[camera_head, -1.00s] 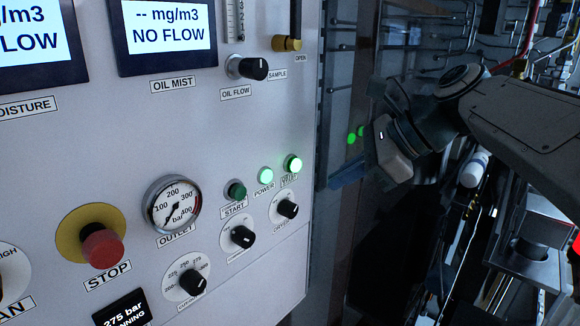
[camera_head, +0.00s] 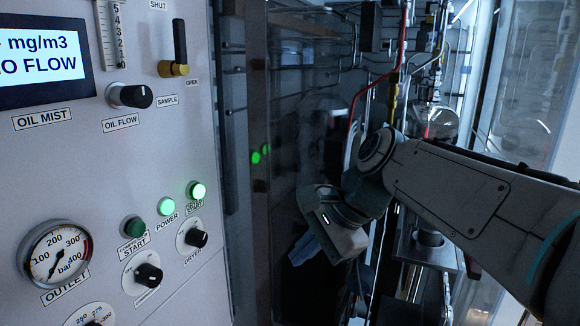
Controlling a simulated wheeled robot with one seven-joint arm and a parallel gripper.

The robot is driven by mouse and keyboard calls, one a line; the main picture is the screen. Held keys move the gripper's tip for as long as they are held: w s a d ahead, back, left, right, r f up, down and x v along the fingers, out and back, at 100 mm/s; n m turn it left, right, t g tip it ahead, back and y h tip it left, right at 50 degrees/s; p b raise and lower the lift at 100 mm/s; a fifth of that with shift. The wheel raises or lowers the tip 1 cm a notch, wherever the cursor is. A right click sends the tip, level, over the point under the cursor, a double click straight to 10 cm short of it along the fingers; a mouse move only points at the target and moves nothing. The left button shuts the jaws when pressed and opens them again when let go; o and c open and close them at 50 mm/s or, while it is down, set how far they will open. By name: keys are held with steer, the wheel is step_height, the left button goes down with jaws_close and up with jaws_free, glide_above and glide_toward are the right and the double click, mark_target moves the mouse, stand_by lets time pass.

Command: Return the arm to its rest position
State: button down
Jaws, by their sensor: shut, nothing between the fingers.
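My arm (camera_head: 450,185) reaches in from the right edge and bends down at its wrist (camera_head: 345,205). My gripper (camera_head: 303,248) hangs below the wrist, to the right of the white control panel and apart from it. Its blue-grey fingers are small and dark here, and they look closed with nothing held. The panel (camera_head: 70,165) fills the left side, with the start button (camera_head: 134,227), two lit green lamps (camera_head: 197,191), a dryer knob (camera_head: 196,238) and an outlet gauge (camera_head: 54,253).
Behind my arm is an open cabinet with pipes, a red hose (camera_head: 352,125) and a metal cylinder fitting (camera_head: 428,240). A sample lever (camera_head: 180,45) stands out from the panel's upper right. A dark reflective pane (camera_head: 290,100) lies between panel and cabinet.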

steer(key=s+d+f+n+h, duration=0.3)
steer(key=s+d+f+n, duration=0.2)
steer(key=d+f, duration=0.2)
steer(key=s+d+f+n+t+h, duration=0.1)
steer(key=s+d+f+n+h, duration=0.2)
steer(key=s+d+f+n, duration=0.2)
steer(key=d+f+n+b, duration=0.1)
steer(key=d+f, duration=0.2)
steer(key=f, duration=0.1)
steer(key=shift+s, duration=0.35)
steer(key=shift+r, duration=0.1)
steer(key=shift+a+h, duration=0.3)
steer(key=shift+a, duration=0.25)
steer(key=shift+w, duration=0.15)
